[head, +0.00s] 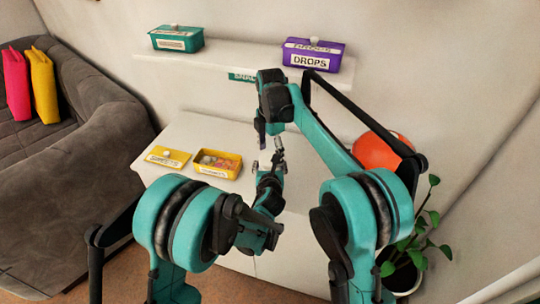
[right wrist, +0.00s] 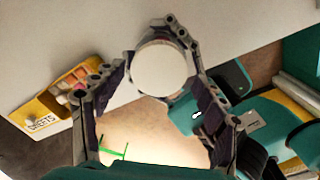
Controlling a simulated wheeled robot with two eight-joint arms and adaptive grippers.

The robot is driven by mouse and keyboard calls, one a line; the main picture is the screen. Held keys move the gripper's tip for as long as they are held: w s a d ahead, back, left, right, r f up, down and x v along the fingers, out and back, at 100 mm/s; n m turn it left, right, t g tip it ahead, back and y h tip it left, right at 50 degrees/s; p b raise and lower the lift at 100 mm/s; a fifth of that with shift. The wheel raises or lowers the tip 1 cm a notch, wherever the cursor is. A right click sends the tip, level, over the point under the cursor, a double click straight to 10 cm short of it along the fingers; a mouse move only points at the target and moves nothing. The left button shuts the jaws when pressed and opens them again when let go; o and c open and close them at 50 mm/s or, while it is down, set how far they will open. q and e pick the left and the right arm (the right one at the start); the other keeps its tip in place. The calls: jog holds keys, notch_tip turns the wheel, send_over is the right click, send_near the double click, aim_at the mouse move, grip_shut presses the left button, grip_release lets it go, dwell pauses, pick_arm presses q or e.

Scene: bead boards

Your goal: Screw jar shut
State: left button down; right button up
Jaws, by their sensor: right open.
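A round white disc (right wrist: 158,68), seen from above, lies between the fingers of my right gripper (right wrist: 158,105) in the right wrist view. It looks like the top of the jar; the jar's side is hidden below it. My right gripper is open, its fingers spread on both sides of the disc. In the head view the right gripper (head: 268,128) points down over the counter. My left gripper (head: 268,160) is just below it, near the counter's front. The jar cannot be made out there, and the left fingers' hold is unclear.
On the white counter (head: 190,135) stand an open yellow box (head: 228,172) of sweets and its yellow lid (head: 168,157). The shelf (head: 245,58) holds a teal box (head: 177,38) and a purple DROPS box (head: 313,56). An orange ball-like thing (head: 375,150) and a plant (head: 405,250) are at right.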

jog(key=shift+s+r, duration=0.1)
jog(key=shift+r, duration=1.35)
jog(key=shift+c, duration=0.8)
jog(key=shift+o, duration=0.4)
jog(key=d+m+h, duration=0.2)
jog(key=d+m, duration=0.1)
jog(key=d, duration=0.2)
jog(key=a+r+m, duration=0.1)
jog(key=m, duration=0.3)
jog(key=a+r+m+y, duration=0.1)
jog(key=a+m, duration=0.1)
jog(key=m, duration=0.2)
jog(key=a+r+m+y, duration=0.1)
jog(key=a+m, duration=0.1)
jog(key=m, duration=0.1)
jog(key=shift+r+m, duration=0.25)
jog(key=shift+m, duration=0.15)
